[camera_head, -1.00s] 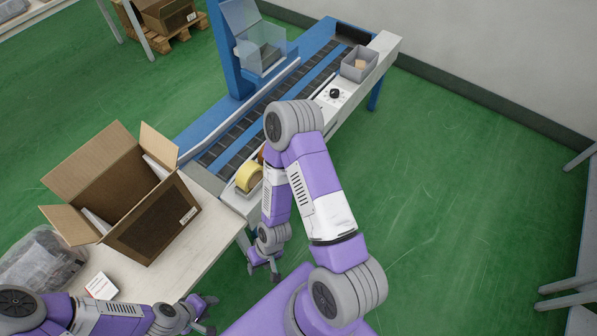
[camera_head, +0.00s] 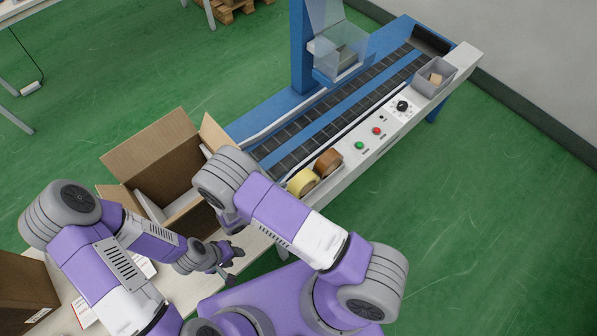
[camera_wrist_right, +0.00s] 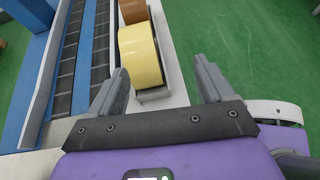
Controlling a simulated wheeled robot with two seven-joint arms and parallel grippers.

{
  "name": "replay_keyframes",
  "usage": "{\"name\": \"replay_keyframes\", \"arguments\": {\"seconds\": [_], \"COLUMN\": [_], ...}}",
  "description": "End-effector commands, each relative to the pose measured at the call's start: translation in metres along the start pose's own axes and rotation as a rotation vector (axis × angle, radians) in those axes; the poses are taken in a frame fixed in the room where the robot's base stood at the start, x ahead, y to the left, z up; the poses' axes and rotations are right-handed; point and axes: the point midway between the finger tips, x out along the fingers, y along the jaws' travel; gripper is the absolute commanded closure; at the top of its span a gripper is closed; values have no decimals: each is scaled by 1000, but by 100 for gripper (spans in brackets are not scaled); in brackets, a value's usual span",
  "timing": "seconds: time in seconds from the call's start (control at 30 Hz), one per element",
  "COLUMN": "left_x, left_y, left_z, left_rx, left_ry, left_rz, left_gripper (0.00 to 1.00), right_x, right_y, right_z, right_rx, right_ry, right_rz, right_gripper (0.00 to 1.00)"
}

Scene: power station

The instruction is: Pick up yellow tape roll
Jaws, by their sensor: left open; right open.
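The yellow tape roll (camera_head: 302,182) stands on edge in a grey holder on the white ledge of the conveyor, beside a brown tape roll (camera_head: 328,162). In the right wrist view the yellow roll (camera_wrist_right: 140,57) is just ahead of my right gripper (camera_wrist_right: 160,80), between the lines of its fingers and closer to the left one. My right gripper is open and empty. In the head view it is mostly hidden behind my right arm. My left gripper (camera_head: 230,256) is open, near the white table's edge, away from the roll.
The blue conveyor (camera_head: 262,118) runs to the back right, with green and red buttons, a dial and a grey bin (camera_head: 433,79) on its ledge. An open cardboard box (camera_head: 150,150) stands on the white table (camera_head: 192,286). Green floor is free on the right.

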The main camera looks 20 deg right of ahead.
Motion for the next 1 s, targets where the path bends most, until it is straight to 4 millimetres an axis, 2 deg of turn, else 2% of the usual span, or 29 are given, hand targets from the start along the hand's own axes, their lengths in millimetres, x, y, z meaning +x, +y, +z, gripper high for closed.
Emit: {"name": "replay_keyframes", "arguments": {"seconds": [0.1, 0.2, 0.7, 0.97, 1.0], "left_x": [-1, 0, 7, 7, 7], "left_y": [0, 0, -3, -3, -3], "left_z": [0, 0, 0, 0, 0], "left_rx": [0, 0, 0, 0, 0], "left_ry": [-1, -1, -1, -1, -1], "left_rz": [0, 0, 0, 0, 0], "left_gripper": [57, 57, 57, 57, 57], "right_x": [-9, -2, 60, 62, 62], "right_y": [18, 23, 26, 26, 26], "right_z": [11, 14, 24, 24, 24], "right_rx": [-17, -20, -19, -19, -19], "right_ry": [-80, -98, -92, -91, -91], "right_rz": [80, 95, 91, 92, 92], "right_gripper": [19, 19, 19, 19, 24]}}
